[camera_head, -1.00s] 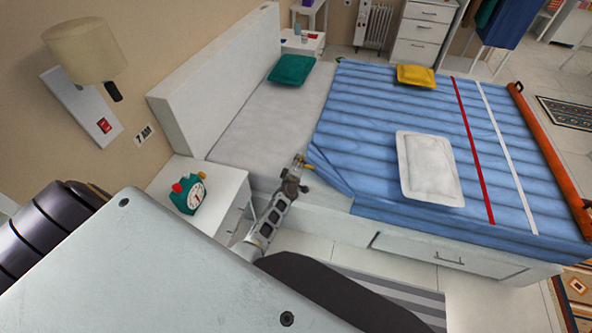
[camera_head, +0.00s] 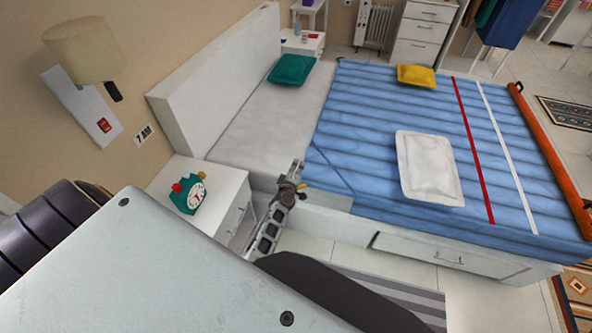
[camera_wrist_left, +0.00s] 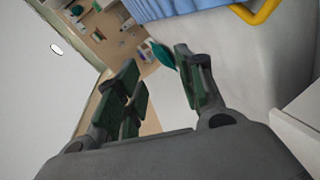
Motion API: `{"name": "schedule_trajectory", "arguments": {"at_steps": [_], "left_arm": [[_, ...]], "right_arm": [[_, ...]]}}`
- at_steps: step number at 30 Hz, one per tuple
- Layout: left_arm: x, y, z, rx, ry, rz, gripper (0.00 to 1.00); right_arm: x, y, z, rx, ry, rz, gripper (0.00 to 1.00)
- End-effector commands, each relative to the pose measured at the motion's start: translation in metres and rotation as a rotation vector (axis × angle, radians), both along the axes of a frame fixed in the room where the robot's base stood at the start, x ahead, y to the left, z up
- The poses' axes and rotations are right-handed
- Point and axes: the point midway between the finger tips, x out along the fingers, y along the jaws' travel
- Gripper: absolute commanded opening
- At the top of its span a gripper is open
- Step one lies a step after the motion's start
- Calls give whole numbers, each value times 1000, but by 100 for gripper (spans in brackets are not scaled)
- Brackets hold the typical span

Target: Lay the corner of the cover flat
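The blue striped cover (camera_head: 390,115) lies over most of the bed. Its near-left corner (camera_head: 322,178) lies low on the mattress, with a diagonal crease behind it. A yellow loop (camera_wrist_left: 262,12) is at the cover's edge in the left wrist view, outside the fingers. My left gripper (camera_head: 293,178) is just left of this corner, above the bed's near edge. In the left wrist view its two fingers (camera_wrist_left: 155,62) are apart with nothing between them. The gripper partly hides the corner's tip in the head view. My right gripper is not in view.
A teal pillow (camera_head: 291,69) lies on the bare mattress (camera_head: 262,118). A white pillow (camera_head: 428,168) and a yellow cushion (camera_head: 416,76) lie on the cover.

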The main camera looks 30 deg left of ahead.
Motion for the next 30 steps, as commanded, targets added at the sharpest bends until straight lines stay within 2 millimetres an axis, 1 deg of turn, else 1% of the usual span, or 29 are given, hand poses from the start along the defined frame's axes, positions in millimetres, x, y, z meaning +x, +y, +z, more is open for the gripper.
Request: {"name": "schedule_trajectory", "arguments": {"at_steps": [10, 14, 17, 20, 23, 24, 26, 27, 29, 30], "left_arm": [[0, -1, -1, 1, 2, -2, 38], [-4, -7, -10, 16, 24, -22, 38], [-11, -17, -29, 48, 67, -62, 38], [-25, -31, -56, 96, 129, -123, 38], [-43, -49, -88, 154, 206, -203, 38], [-53, -56, -103, 179, 239, -237, 38], [-68, -66, -124, 219, 288, -290, 38], [-78, -73, -138, 243, 321, -326, 38], [-96, -82, -158, 280, 369, -379, 38], [-108, -88, -171, 303, 400, -414, 38]], "right_arm": [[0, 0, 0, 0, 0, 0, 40], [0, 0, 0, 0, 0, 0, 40], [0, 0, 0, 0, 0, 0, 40], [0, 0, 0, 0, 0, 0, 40], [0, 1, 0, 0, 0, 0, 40], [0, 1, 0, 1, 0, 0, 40], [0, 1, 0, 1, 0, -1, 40], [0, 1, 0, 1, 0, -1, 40], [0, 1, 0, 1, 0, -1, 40], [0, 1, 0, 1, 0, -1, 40]]}}
